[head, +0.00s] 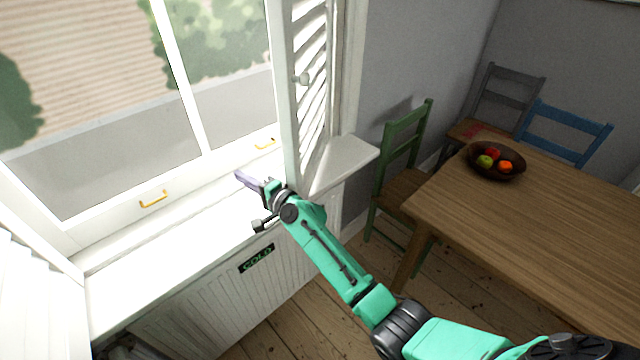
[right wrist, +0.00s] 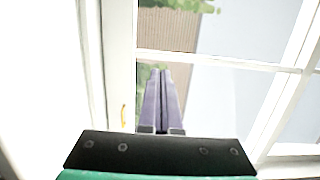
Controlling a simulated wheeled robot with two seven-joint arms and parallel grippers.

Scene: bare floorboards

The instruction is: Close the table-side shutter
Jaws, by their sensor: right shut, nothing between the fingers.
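The table-side shutter (head: 309,90) is a white louvred panel at the right side of the window in the head view. It stands open, swung out from the window, with a round knob (head: 302,79) on it. My right gripper (head: 241,176) is shut and empty, low over the white sill. It is on the window side of the shutter, left of its lower edge; I cannot tell if my arm touches the panel. In the right wrist view its purple fingers (right wrist: 161,95) are together, pointing at the window. My left gripper is not in view.
The window has white bars and yellow handles (head: 153,199). Another white shutter (head: 28,300) is at the lower left. The sill (head: 180,240) is clear. A wooden table (head: 560,215) with a fruit bowl (head: 496,174) and a green chair (head: 403,180) stand to the right.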

